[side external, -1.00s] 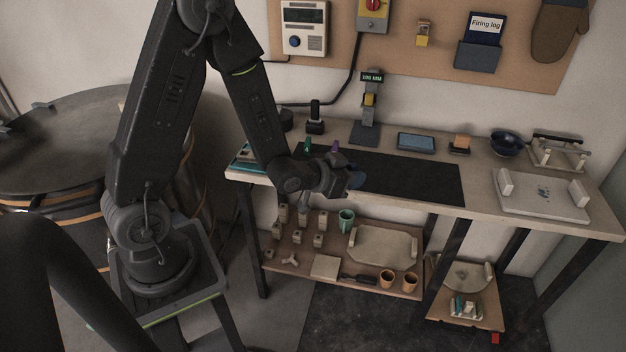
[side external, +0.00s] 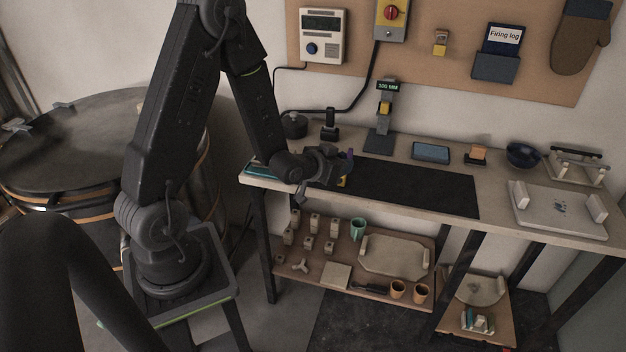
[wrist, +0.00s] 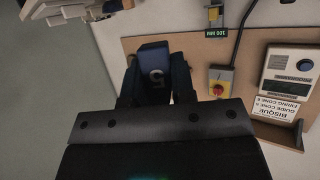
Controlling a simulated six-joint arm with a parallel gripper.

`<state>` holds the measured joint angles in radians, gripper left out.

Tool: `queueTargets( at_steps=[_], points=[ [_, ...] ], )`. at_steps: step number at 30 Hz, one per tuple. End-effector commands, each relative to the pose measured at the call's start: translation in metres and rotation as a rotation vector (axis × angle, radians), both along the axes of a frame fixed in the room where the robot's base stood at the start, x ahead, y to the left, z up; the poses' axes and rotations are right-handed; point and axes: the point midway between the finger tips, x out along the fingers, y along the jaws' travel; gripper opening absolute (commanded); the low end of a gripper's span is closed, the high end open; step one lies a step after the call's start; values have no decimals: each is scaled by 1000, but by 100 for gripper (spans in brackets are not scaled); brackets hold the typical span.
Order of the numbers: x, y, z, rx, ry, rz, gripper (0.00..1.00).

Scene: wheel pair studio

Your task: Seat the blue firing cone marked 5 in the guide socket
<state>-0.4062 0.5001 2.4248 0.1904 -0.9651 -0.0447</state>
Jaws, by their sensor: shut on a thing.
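The blue firing cone (wrist: 155,68) shows in the wrist view with a pale 5 on its face. My gripper (wrist: 155,88) is shut on it, with one dark finger on each side. In the side view my gripper (side external: 332,165) is over the left part of the workbench, near the left end of the black mat. The held cone cannot be made out there. A purple piece (side external: 351,156) shows just beyond the gripper and a small yellow piece (side external: 342,181) below it. I cannot pick out the guide socket; the gripper and wrist may hide it.
The black mat (side external: 420,188) is clear to the right. Behind it are a height gauge (side external: 384,110), a black stand (side external: 330,128) and a tablet (side external: 431,152). A control box (wrist: 290,74) is on the wall.

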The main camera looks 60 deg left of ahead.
Motion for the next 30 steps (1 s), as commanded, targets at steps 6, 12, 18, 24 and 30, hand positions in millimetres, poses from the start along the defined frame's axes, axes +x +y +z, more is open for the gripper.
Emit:
queueTargets(
  at_steps=[6, 12, 18, 24, 30],
  points=[
    [-33, 113, -9, 0, 0, 278, 0],
    [-71, 181, -15, 0, 0, 459, 0],
    [-93, 209, -18, 0, 0, 540, 0],
    [-95, 213, -18, 1, 1, 551, 0],
    [-93, 211, -19, 0, 0, 547, 0]
  ],
)
